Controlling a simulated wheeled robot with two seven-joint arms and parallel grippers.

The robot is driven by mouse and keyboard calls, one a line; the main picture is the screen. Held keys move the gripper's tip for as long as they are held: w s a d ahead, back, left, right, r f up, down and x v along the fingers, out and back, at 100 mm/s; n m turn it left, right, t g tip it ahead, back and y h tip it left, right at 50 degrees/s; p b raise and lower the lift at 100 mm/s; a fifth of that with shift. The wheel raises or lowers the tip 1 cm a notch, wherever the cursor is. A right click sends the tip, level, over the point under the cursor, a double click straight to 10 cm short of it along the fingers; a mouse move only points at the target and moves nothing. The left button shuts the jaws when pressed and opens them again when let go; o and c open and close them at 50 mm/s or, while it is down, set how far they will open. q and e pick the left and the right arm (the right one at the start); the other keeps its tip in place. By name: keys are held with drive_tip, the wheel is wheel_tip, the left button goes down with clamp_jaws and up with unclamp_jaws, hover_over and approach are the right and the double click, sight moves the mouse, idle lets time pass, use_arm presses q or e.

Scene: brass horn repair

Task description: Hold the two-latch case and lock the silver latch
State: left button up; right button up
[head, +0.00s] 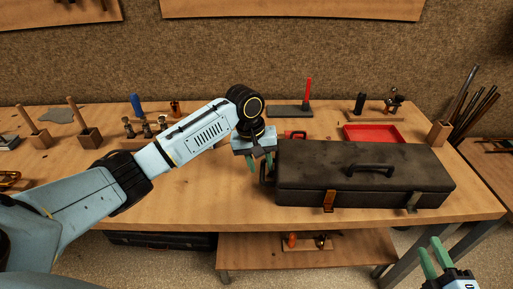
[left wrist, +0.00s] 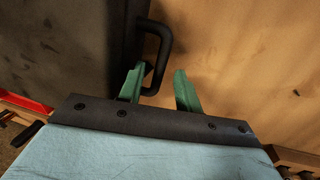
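The dark two-latch case (head: 310,180) sits lid down at the right of the workbench. Its orange-brass latch (head: 328,201) is at the front left and its silver latch (head: 412,202) at the front right; the silver one looks tilted, but its exact state is too small to tell. My left gripper (head: 261,165) is at the case's left end, fingers apart. In the left wrist view its green fingers (left wrist: 160,90) straddle the end of the black side handle (left wrist: 164,45), without visibly clamping it. My right gripper (head: 433,258) is open and empty, below the bench's front edge.
The workbench (head: 190,195) is bare in front and left of the case. A red tray (head: 375,133) and a dark slab with a red upright handle (head: 290,111) lie behind it. A lower shelf (head: 280,255) is under the bench.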

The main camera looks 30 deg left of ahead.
sight(262, 169)
use_arm(q)
drive_tip(key=shift+w+d+f, duration=0.1)
drive_tip(key=shift+d+f, duration=0.1)
drive_tip(key=shift+f, duration=0.65)
drive_tip(key=shift+w+d+f, duration=0.1)
drive_tip(key=shift+d+f, duration=0.05)
drive_tip(key=shift+f, duration=0.65)
clamp_jaws()
use_arm(e)
clamp_jaws()
use_arm(q)
drive_tip(key=shift+r, duration=0.1)
use_arm(e)
drive_tip(key=s+a+m+t+h, duration=0.1)
drive_tip(key=s+a+h, duration=0.3)
drive_tip(key=a, duration=0.4)
drive_tip(key=shift+s+a, duration=0.15)
drive_tip(key=shift+a, duration=0.25)
